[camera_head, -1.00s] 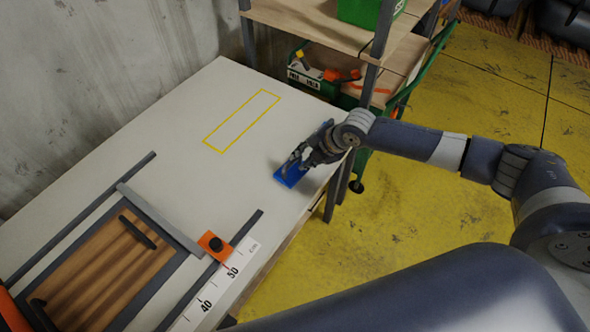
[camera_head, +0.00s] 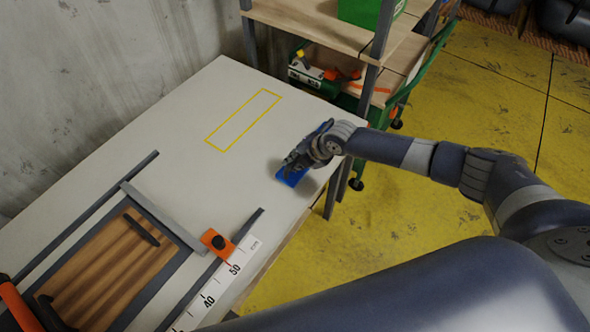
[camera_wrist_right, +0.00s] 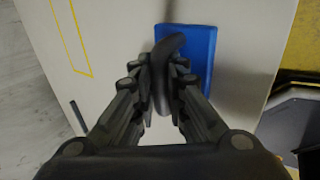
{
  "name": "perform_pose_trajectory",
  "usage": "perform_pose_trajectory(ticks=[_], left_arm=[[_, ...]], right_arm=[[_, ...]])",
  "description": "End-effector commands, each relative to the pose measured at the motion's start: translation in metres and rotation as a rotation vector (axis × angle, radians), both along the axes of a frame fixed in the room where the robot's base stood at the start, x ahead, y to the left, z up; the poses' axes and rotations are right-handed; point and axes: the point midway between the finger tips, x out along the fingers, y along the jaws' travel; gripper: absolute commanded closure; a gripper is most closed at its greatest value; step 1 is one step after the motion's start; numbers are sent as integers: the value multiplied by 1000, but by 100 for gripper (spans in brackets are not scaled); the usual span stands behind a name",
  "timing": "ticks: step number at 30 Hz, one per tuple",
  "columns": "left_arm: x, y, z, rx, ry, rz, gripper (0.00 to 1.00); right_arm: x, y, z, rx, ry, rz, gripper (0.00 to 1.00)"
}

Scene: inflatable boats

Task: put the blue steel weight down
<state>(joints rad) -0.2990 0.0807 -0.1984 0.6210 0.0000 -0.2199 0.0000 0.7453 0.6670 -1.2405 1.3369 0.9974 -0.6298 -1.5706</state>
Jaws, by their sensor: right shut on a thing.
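The blue steel weight (camera_head: 291,177) is a flat blue block with a dark curved handle, at the right edge of the pale table (camera_head: 180,120). In the right wrist view the weight (camera_wrist_right: 203,50) lies under the fingers, and its black handle (camera_wrist_right: 163,75) stands between them. My right gripper (camera_head: 293,163) is shut on that handle. I cannot tell for certain whether the block touches the table. The gripper hides part of the block in the head view. My left gripper is not in view.
A yellow outlined rectangle (camera_head: 243,120) on the table is empty. A wooden board (camera_head: 105,268) between dark rails, an orange clamp (camera_head: 217,243) and a ruler strip (camera_head: 232,272) are at the near left. A shelf (camera_head: 320,32) with a green crate (camera_head: 370,12) stands behind the table.

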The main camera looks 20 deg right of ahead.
Motion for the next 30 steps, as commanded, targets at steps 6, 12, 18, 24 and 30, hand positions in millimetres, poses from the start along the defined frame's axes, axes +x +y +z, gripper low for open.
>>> perform_pose_trajectory(ticks=[6, 12, 18, 24, 30], left_arm=[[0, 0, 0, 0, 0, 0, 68], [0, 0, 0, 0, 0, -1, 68], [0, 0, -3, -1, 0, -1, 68], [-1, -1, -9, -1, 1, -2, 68], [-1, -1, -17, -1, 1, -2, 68]], right_arm=[[-1, -3, -2, -9, 2, 3, 100], [-2, -4, -3, -12, 5, 3, 100], [-2, -4, 0, -12, 5, 3, 100], [0, -3, 15, -8, -2, 4, 100], [-4, -2, 34, -6, -1, 4, 100]])
